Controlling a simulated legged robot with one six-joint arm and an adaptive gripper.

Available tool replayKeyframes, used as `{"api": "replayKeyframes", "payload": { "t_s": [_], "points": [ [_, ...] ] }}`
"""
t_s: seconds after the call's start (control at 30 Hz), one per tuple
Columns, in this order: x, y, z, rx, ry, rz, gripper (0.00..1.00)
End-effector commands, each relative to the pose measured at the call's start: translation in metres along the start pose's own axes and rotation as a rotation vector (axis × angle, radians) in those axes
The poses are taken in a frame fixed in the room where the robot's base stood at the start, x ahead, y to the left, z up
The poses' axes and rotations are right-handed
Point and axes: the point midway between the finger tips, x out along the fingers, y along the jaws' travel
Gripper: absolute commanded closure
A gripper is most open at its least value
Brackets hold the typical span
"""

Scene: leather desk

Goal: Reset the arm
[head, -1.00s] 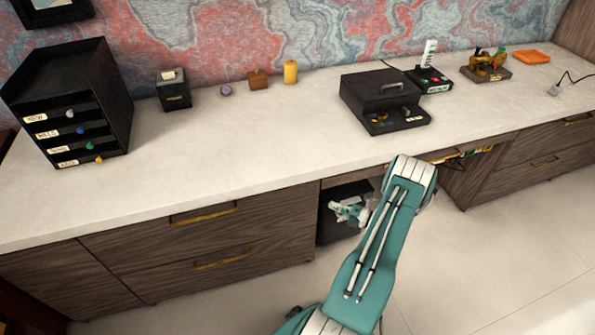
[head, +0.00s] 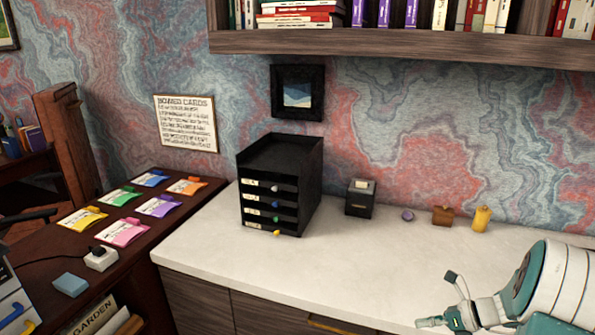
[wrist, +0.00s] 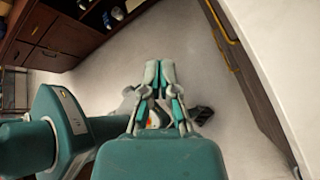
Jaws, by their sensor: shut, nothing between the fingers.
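My teal and white arm shows at the lower right of the head view. Pale floor (wrist: 185,60) lies beyond the fingertips. A teal link of my own arm fills the left of that view.
A dark desk (head: 120,260) with coloured cards stands left. Wooden cabinet fronts (wrist: 262,85) flank the floor.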

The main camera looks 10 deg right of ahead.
Motion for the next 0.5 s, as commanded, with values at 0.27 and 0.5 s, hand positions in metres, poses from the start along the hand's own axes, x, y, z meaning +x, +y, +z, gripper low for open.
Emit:
{"api": "replayKeyframes", "payload": {
  "t_s": [0.27,0.5],
  "points": [
    [0.022,0.089,0.051,-0.533,0.286,0.053,1.00],
    [0.031,0.163,0.070,-1.002,0.502,0.120,1.00]
  ]
}}
